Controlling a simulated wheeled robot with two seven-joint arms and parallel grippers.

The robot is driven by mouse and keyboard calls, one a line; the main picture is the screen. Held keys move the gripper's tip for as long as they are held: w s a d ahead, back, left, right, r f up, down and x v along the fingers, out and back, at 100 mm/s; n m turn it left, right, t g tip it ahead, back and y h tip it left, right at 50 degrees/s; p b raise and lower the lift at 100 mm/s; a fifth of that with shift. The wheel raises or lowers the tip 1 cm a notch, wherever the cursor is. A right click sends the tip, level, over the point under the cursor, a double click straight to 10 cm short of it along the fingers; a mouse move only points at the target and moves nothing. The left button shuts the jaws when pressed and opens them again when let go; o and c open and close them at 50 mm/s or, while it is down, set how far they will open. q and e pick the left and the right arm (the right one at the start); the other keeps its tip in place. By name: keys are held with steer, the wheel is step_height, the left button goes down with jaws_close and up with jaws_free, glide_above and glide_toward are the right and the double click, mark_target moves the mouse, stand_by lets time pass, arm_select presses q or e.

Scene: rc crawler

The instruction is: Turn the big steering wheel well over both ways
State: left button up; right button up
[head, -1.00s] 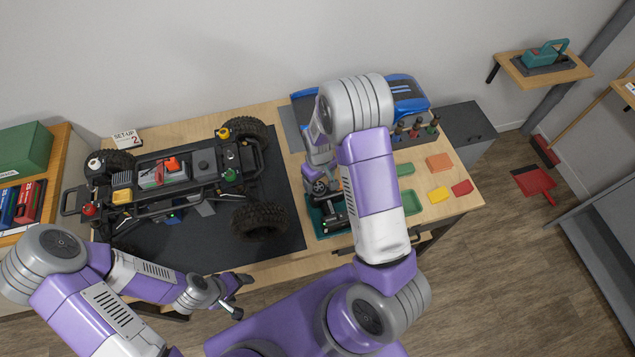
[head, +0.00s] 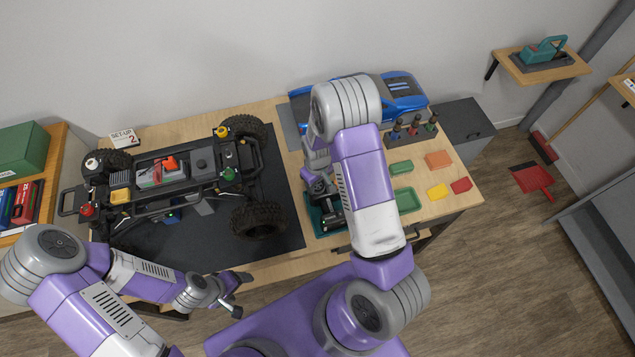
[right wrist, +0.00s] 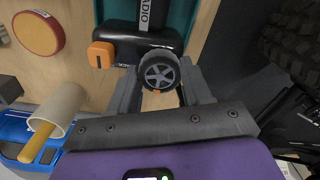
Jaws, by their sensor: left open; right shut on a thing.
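The black radio (right wrist: 140,42) with an orange part (right wrist: 101,54) lies in a teal tray (head: 314,222) on the bench. Its steering wheel (right wrist: 160,72) is black with grey spokes and a small orange mark, which is at the bottom edge in the right wrist view. My right gripper (right wrist: 160,84) is shut on the wheel, one finger on each side of the rim. In the head view the right gripper (head: 320,186) and arm partly cover the radio. My left gripper (head: 240,294) is open and empty, in front of the bench edge.
The crawler chassis (head: 175,170) with large tyres stands on a dark mat (head: 275,190) left of the tray. A blue car body (head: 405,95), bottles (head: 413,128) and small coloured trays (head: 438,160) lie to the right and behind my right arm.

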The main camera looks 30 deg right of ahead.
mark_target(318, 185)
steer(key=shift+m, duration=0.3)
steer(key=m, duration=0.2)
steer(key=shift+m+b, duration=0.3)
steer(key=shift+b, duration=0.05)
steer(key=shift+m, duration=1.9)
steer(key=o, duration=1.1)
steer(key=shift+c, duration=0.2)
steer(key=shift+r+p, duration=0.35)
steer(key=shift+r, duration=3.45)
